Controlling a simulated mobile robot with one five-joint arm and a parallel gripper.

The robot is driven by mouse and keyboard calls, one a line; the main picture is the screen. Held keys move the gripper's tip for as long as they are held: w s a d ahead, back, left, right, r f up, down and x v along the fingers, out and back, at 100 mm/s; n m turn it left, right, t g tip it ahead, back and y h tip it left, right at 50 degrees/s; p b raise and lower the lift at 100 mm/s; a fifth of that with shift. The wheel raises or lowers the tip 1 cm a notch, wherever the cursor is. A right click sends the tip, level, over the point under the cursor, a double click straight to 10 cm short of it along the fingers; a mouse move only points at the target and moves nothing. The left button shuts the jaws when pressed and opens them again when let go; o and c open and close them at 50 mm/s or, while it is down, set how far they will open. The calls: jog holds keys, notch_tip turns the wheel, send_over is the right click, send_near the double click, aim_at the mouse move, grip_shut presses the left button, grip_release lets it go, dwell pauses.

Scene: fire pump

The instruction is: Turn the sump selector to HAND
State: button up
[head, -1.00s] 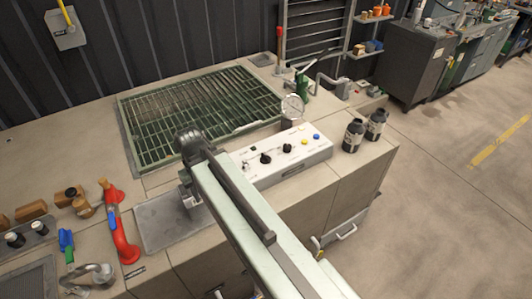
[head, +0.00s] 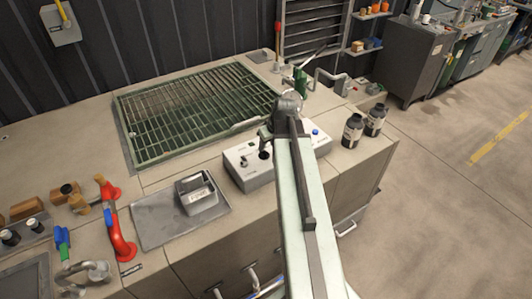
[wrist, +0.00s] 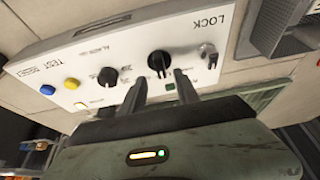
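A white control panel (head: 248,176) stands on the counter in front of the green grating. In the wrist view the panel (wrist: 130,40) appears turned over, with "LOCK" lettering, a large black knob (wrist: 158,62), a second black knob (wrist: 107,77), and a metal key switch (wrist: 207,55). The lettering at the knobs is too small to read, so I cannot tell which is the sump selector. My gripper (wrist: 160,92) is open, its two fingers apart and pointing at the large knob, one towards each side. Contact cannot be told. In the head view my gripper (head: 265,143) is over the panel.
A yellow button (wrist: 72,83) and a blue button (wrist: 47,90) sit farther along the panel. A grey box (head: 197,194) lies on a tray (head: 150,225) left of the panel. Two dark bottles (head: 353,129) stand to its right. The green grating (head: 190,110) lies behind.

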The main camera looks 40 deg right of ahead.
aim_at(265, 151)
jog(key=b+x, duration=0.4)
jog(key=x, duration=0.2)
jog(key=shift+f+b, duration=0.2)
jog(key=shift+b, duration=0.15)
jog(key=shift+r, duration=0.15)
grip_shut()
jog(key=shift+d, duration=0.1)
jog(key=shift+n, duration=0.3)
jog(key=n+y, duration=0.1)
jog(key=n, duration=0.1)
jog(key=n+y, duration=0.1)
jog(key=n, duration=0.2)
jog(key=shift+w+d+g, duration=0.15)
jog(key=shift+g, duration=0.15)
jog(key=n+y, duration=0.1)
jog(key=n, duration=0.2)
jog(key=n+g, duration=0.1)
jog(key=n, duration=0.2)
jog(key=shift+g+y, duration=0.3)
jog(key=shift+y, duration=0.1)
jog(key=shift+n, duration=0.3)
